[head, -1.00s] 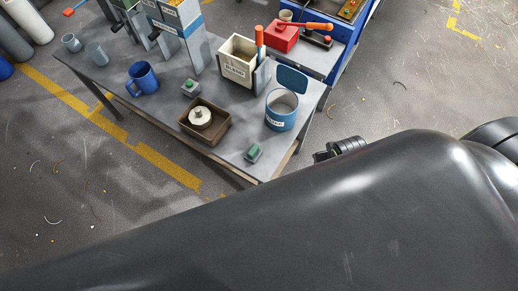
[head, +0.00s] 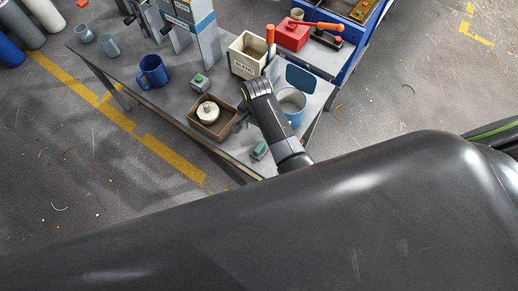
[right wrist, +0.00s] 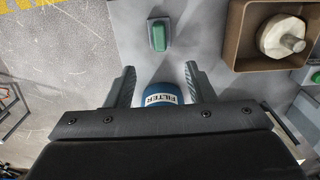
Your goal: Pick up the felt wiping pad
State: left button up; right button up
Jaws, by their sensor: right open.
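A small block with a green top and a grey base, which looks like the felt wiping pad (head: 259,150), lies near the table's front edge. It also shows in the right wrist view (right wrist: 158,36), ahead of the fingers and apart from them. My right gripper (head: 239,123) is over the table between the brown tray and the blue filter bin, partly hidden by its own wrist. In the right wrist view its two fingers (right wrist: 160,69) are spread with nothing held between them. My left gripper is out of view.
The brown tray (head: 223,132) holds a white round piece with a knob. A cream bin (head: 243,64), a similar green-topped box (head: 199,82) and a blue mug (head: 153,71) stand farther back.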

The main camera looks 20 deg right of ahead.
send_over(259, 147)
notch_tip(259, 147, down, 5)
jog(key=f+b, duration=0.6)
jog(key=shift+s+a, duration=0.15)
jog(key=shift+a, duration=0.1)
jog(key=shift+f+b, duration=0.55)
jog(key=shift+b, duration=0.25)
jog(key=f+b, duration=0.1)
jog(key=b, duration=0.1)
jog(key=f+b, duration=0.4)
jog(key=shift+d+f+b, duration=0.1)
jog(key=shift+d+b, duration=0.2)
jog(key=shift+b, duration=0.05)
jog(key=shift+c, duration=0.4)
grip_shut()
